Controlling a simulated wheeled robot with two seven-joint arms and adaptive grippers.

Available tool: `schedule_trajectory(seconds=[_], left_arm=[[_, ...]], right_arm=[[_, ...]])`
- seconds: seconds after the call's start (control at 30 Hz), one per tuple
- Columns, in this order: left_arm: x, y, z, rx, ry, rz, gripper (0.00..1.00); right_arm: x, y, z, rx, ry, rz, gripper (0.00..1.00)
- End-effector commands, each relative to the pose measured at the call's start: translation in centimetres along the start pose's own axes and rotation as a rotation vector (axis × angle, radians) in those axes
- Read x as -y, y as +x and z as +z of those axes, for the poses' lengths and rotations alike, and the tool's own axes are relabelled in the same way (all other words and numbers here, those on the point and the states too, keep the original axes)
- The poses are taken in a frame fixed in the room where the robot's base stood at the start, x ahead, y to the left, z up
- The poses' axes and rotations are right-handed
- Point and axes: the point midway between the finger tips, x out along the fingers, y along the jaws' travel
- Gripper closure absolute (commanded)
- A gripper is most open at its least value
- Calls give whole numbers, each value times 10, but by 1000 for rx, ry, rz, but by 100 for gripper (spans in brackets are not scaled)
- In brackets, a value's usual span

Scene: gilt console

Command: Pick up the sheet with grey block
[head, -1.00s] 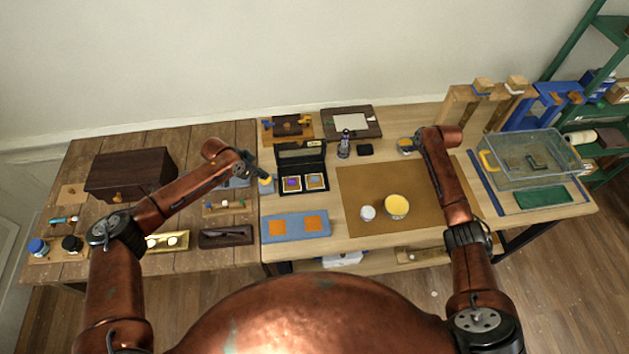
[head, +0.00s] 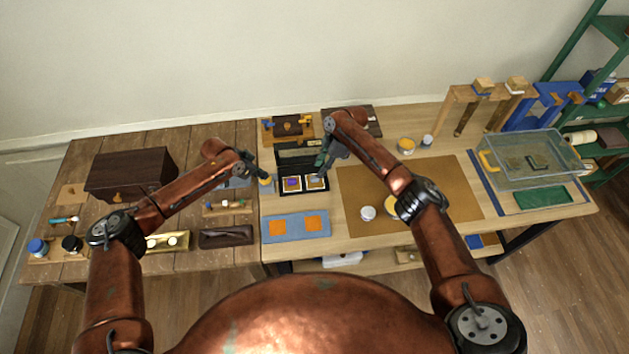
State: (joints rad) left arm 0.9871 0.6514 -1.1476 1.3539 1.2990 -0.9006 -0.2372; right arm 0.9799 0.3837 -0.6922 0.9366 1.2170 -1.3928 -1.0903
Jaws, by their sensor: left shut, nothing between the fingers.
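A black open case (head: 301,155) stands left of centre on the lighter table. In it lie a sheet with a purple block (head: 292,184) and, to its right, a sheet with a grey block (head: 315,183). My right gripper (head: 322,163) is over the right part of the case, just above the grey-block sheet. Its fingers are small and dark, and I cannot tell if they are open or touching the sheet. My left gripper (head: 264,178) is shut and empty just left of the case.
A blue mat (head: 296,237) with two orange squares lies in front of the case. A brown mat (head: 355,190) with a white pot (head: 368,213) lies to its right. A clear box (head: 520,172) stands far right. A dark wooden box (head: 130,173) is far left.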

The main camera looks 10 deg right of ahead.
Motion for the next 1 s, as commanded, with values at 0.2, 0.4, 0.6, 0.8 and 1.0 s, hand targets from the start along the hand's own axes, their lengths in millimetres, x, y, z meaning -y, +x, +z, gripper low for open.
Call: schedule_trajectory(seconds=[0.2,0.4,0.6,0.8,1.0], left_arm=[[-1,1,2,3,-1,1,100],[-1,1,2,3,0,2,100],[-1,1,1,3,0,2,100],[-1,1,1,3,0,2,100],[-1,1,1,2,0,2,100]], right_arm=[[0,15,2,1,0,1,68],[2,44,8,1,3,0,68],[1,60,8,1,2,2,68],[0,62,9,1,2,3,68],[1,62,9,1,2,3,77]])
